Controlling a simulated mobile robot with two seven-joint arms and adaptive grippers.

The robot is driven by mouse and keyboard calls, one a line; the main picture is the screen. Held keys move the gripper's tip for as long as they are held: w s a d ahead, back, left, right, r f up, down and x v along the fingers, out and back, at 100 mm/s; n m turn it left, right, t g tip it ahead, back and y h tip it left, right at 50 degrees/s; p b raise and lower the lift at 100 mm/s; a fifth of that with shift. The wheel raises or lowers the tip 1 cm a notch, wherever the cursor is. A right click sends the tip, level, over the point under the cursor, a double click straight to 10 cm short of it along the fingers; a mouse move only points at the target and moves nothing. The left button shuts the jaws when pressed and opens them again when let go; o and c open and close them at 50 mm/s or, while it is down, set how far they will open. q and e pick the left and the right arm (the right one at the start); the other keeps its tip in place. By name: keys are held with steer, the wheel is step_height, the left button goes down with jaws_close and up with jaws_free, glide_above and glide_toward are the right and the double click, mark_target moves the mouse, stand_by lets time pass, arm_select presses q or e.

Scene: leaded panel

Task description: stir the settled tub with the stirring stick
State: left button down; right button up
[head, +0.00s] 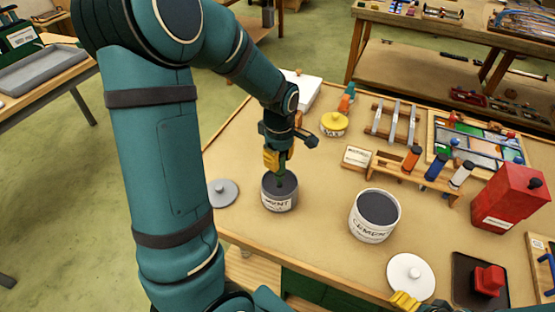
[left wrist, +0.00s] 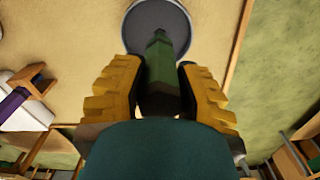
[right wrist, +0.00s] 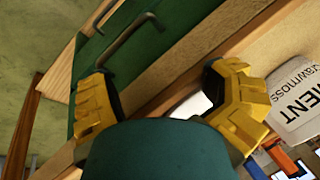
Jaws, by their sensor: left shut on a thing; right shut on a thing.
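My left gripper (head: 280,160) is shut on the green stirring stick (left wrist: 160,62) and holds it upright over a grey tub (head: 279,204) with a cement label. The stick's lower end reaches into the tub's mouth, which also shows in the left wrist view (left wrist: 150,25); how deep it goes is hidden. A second, white tub (head: 370,229) labelled cement stands open to the right, with dark grey contents. My right gripper (head: 405,300) is at the table's front edge, shut on what looks like the rim of a round white lid (head: 411,270).
A grey lid (head: 222,193) lies left of the grey tub. A yellow-topped wax tin (head: 334,124), a rack of bottles (head: 415,172), a red canister (head: 508,198) and a dark tray with a red block (head: 488,281) stand around. Table between the tubs is clear.

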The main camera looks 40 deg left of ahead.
steer(key=shift+s+f, duration=0.1)
steer(key=shift+f, duration=0.15)
arm_select(q)
steer(key=shift+w+a+r+p, duration=0.15)
steer(key=shift+r+p, duration=0.35)
steer(key=shift+p, duration=0.05)
steer(key=shift+w+a+r+p, duration=0.1)
steer(key=shift+r+p, duration=0.4)
steer(key=shift+p, duration=0.05)
arm_select(e)
steer(key=shift+a+r, duration=0.3)
steer(key=shift+r, duration=0.5)
steer(key=shift+c, duration=0.5)
arm_select(q)
steer(key=shift+d+r+p, duration=0.1)
steer(key=shift+r+p, duration=0.65)
steer(key=shift+r, duration=0.2)
steer(key=shift+r+p, duration=1.3)
steer(key=shift+r, duration=0.3)
arm_select(e)
step_height(320, 180, up, 4)
steer(key=shift+d+r, duration=0.1)
